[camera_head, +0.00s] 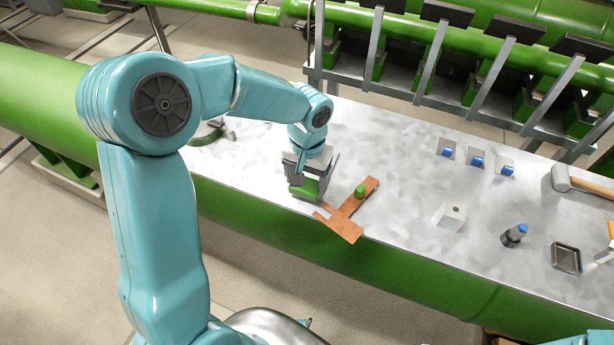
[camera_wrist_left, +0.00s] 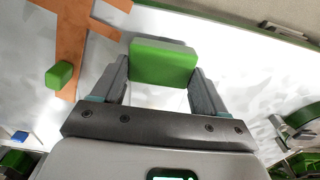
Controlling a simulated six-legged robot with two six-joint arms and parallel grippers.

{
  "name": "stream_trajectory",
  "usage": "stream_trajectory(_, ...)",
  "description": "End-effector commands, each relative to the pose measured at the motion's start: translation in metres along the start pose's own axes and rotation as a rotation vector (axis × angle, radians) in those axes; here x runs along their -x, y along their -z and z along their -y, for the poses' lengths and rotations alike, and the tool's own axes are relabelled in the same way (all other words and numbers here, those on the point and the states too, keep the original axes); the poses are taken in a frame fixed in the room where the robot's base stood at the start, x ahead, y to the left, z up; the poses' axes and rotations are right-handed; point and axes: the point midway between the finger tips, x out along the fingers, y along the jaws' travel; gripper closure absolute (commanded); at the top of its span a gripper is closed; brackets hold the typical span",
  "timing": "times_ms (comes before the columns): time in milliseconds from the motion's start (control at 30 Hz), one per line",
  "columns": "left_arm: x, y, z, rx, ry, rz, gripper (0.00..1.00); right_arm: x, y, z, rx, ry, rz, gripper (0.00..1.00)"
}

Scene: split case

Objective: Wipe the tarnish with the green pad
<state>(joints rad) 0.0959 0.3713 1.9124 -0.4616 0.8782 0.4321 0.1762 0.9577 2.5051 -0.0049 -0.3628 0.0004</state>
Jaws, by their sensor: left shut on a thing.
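My left gripper (camera_head: 306,182) is shut on a green pad (camera_head: 304,188), just left of a copper-brown piece (camera_head: 345,226) on the metal bench. In the left wrist view, the pad (camera_wrist_left: 163,62) sits between the two fingers (camera_wrist_left: 160,85). Its height above the bench is hard to judge. The copper-brown piece (camera_wrist_left: 72,28) has crossing arms, and a small green block (camera_head: 360,190) stands on it. I cannot make out clear tarnish. My right gripper is not in view.
To the right on the bench (camera_head: 400,170) are a pale block (camera_head: 449,216), a blue-capped bottle (camera_head: 514,235), a dark tray (camera_head: 566,257), several blue items and a mallet (camera_head: 560,178). A grey rack with slanted bars (camera_head: 432,60) stands along the back.

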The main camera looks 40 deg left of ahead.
Motion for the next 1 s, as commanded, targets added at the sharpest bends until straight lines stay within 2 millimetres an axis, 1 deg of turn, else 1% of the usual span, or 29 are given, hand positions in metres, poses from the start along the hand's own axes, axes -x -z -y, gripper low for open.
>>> stream_trajectory(33,0.014,0.001,0.000,0.001,-0.001,-0.003,0.55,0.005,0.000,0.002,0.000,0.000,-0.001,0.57)
stream_trajectory(100,0.023,0.002,0.000,0.000,-0.002,-0.001,0.55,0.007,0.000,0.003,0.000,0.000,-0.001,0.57)
stream_trajectory(333,0.034,0.003,0.000,-0.002,-0.002,0.000,0.55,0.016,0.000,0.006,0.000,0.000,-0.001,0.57)
stream_trajectory(800,0.078,0.002,0.002,-0.003,-0.002,-0.001,0.55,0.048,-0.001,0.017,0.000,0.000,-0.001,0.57)
stream_trajectory(1000,0.082,0.002,0.002,-0.004,-0.002,-0.001,0.55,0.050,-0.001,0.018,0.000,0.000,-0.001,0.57)
